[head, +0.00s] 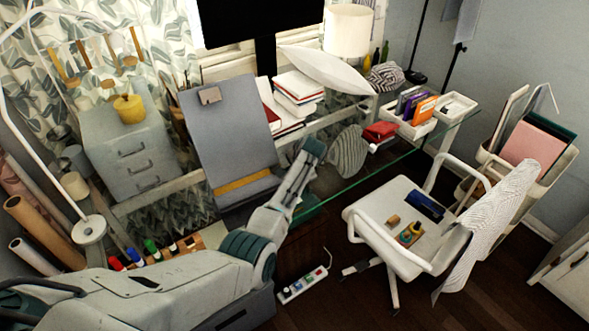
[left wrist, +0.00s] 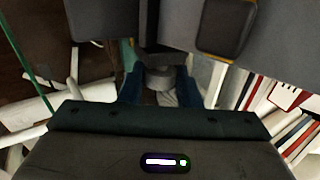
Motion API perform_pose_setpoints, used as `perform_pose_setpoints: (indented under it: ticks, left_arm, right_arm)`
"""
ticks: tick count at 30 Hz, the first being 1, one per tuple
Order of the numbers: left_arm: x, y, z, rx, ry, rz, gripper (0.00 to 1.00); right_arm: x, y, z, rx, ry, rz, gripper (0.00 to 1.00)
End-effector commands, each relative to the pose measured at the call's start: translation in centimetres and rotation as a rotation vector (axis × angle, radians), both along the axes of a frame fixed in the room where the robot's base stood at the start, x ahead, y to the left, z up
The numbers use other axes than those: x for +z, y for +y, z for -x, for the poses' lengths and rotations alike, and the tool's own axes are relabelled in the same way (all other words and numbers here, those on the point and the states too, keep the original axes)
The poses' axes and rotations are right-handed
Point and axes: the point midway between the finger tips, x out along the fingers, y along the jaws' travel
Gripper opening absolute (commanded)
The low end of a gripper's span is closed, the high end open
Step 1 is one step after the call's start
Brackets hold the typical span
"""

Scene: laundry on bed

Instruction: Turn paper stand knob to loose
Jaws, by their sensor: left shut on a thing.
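The paper stand (head: 229,125) is a grey tilted board with a clip at its top and a yellow strip near its lower ledge, standing on the glass desk. In the left wrist view, grey parts of the stand (left wrist: 275,45) fill the top. A small round grey knob (left wrist: 160,76) sits on a dark post there. My left gripper (left wrist: 160,92) has its dark blue fingers on either side of the knob, shut on it. The head view shows my left arm reaching up to the stand's right side, but its fingers cannot be made out. My right gripper is not in view.
Stacked books (head: 296,95) lie right of the stand, and a grey drawer unit (head: 128,150) stands to its left. A striped round item (head: 347,152) and a white organiser (head: 416,128) lie farther right. A white chair (head: 385,215) stands in front of the desk.

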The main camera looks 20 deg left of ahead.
Motion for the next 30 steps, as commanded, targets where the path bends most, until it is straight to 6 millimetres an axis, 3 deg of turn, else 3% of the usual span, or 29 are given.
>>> perform_pose_setpoints:
  ticks: [15, 30]
  left_arm:
    - [-0.4, -0.3, 0.2, -0.001, -0.198, -0.221, 0.07]
    - [-0.3, -0.3, 0.2, 0.001, -0.223, -0.251, 0.07]
  right_arm:
    - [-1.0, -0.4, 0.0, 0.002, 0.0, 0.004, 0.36]
    - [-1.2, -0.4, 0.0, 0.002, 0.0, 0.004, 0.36]
